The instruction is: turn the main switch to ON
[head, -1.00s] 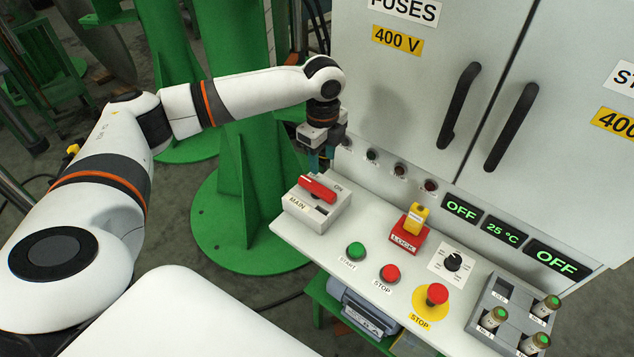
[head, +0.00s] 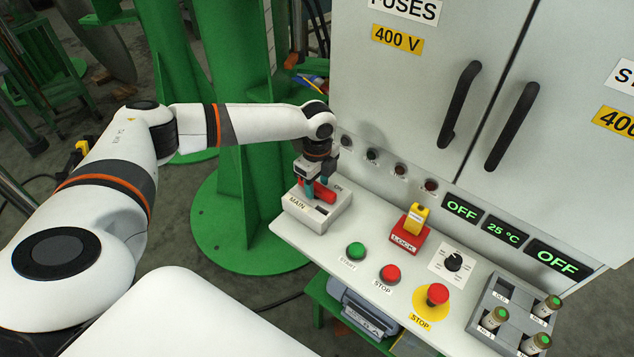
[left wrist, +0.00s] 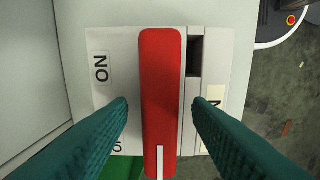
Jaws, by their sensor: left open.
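The main switch is a light grey box (head: 325,216) labelled MAIN and ON, with a red lever handle (head: 328,193) on top, at the left end of the console. My left gripper (head: 313,190) is over the switch, pointing down at the red handle. In the left wrist view the red handle (left wrist: 161,95) runs lengthwise between my two teal fingers (left wrist: 160,112), with a gap on each side. The fingers are open. The ON label (left wrist: 101,68) shows to the left of the handle. In the head view the gripper partly hides the handle. My right gripper is not seen.
The console (head: 318,249) holds a green START button (head: 356,251), a red STOP button (head: 390,273), a yellow and red lock (head: 411,231) and a yellow-based stop button (head: 436,295) right of the switch. The grey cabinet (head: 412,110) rises behind. A green post stands to the left.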

